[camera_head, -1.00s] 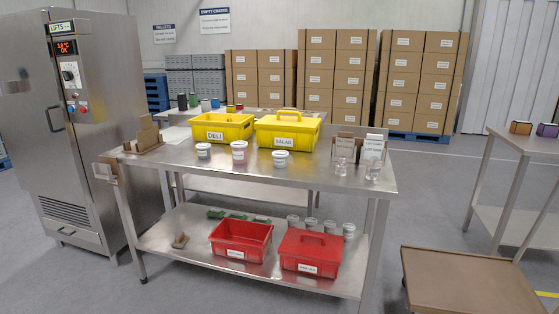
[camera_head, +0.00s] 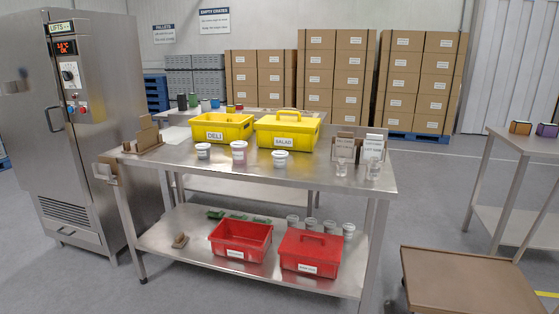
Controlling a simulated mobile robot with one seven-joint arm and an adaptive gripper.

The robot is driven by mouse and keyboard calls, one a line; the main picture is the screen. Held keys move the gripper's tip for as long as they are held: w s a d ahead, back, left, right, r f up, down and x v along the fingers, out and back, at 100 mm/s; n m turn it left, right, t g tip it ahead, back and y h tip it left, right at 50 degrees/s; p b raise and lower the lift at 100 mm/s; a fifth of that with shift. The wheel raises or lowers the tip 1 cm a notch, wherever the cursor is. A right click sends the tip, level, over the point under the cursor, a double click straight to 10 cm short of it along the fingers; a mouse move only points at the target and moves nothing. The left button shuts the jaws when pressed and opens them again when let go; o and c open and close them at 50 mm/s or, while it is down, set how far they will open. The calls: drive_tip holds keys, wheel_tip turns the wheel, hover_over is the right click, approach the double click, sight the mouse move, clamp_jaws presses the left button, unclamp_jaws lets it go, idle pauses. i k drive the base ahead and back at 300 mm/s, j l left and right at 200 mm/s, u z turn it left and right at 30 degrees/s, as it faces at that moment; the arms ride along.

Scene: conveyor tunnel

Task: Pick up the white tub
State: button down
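Three small tubs with white lids stand upright in a row at the front of the steel table's top (camera_head: 190,167). The left white tub (camera_head: 203,151) and the right white tub (camera_head: 280,159) have labels on whitish sides. The middle tub (camera_head: 239,151) is a little taller and looks pinkish below its lid. Several more pale lidded tubs (camera_head: 292,222) stand at the back right of the lower shelf, partly hidden behind a red box. My gripper is not in view.
A yellow DELI crate (camera_head: 222,133) and a lidded yellow SALAD crate (camera_head: 287,142) stand behind the tubs. Card holders (camera_head: 373,148) and clear cups (camera_head: 342,168) stand at right. Red boxes (camera_head: 240,240) sit on the shelf. A brown flat top (camera_head: 468,280) is at lower right.

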sight(280, 157)
drive_tip(key=i+j+z, duration=0.1)
drive_tip(key=z, duration=0.4)
drive_tip(key=i+j+z, duration=0.15)
drive_tip(key=z, duration=0.3)
drive_tip(key=i+j+z, duration=0.1)
drive_tip(key=j+z, duration=0.15)
drive_tip(key=z, duration=0.25)
drive_tip(key=i+j+z, duration=0.1)
drive_tip(key=j+z, duration=0.2)
drive_tip(key=j, duration=0.25)
drive_tip(key=j+z, duration=0.25)
drive_tip(key=j, duration=0.35)
drive_tip(key=j+z, duration=0.2)
drive_tip(key=j, duration=2.15)
